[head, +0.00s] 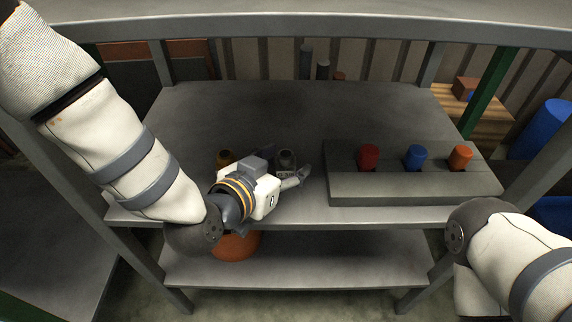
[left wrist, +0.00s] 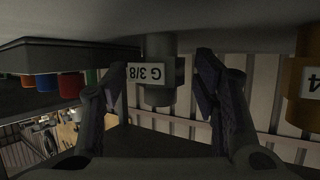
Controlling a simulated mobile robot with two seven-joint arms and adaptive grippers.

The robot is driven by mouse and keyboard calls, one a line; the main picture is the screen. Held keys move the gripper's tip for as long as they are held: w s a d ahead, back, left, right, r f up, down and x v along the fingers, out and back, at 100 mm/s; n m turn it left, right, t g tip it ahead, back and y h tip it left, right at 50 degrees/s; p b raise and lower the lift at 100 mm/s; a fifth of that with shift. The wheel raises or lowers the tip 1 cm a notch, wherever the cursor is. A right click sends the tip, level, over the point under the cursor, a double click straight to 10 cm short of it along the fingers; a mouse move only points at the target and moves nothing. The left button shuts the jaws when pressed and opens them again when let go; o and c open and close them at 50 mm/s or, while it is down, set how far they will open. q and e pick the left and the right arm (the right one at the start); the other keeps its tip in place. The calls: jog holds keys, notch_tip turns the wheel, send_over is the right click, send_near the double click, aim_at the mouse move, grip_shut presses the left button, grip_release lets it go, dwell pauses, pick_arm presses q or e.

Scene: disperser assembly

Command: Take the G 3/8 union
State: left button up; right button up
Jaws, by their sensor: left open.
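The G 3/8 union (head: 287,157) is a dark grey cylinder with a white label, standing on the grey table top. In the left wrist view, which is upside down, the union (left wrist: 160,95) and its "G 3/8" label show between the two fingers, with a gap on each side. My left gripper (left wrist: 160,80) is open, with its fingers spread to either side of the union. In the head view my left gripper (head: 284,164) reaches toward the union from the front left and partly hides it. My right gripper is out of view.
An orange-yellow labelled part (head: 225,157) stands left of the union, close to my left gripper. A raised grey block (head: 350,188) on the right holds red, blue and orange parts. The table (head: 220,105) is clear behind. An orange object (head: 237,246) sits on the lower shelf.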

pick_arm(q)
jog(key=shift+w+d+f, duration=0.25)
jog(key=shift+w+d, duration=0.05)
jog(key=shift+w, duration=0.2)
grip_shut()
jog(key=shift+r, duration=0.1)
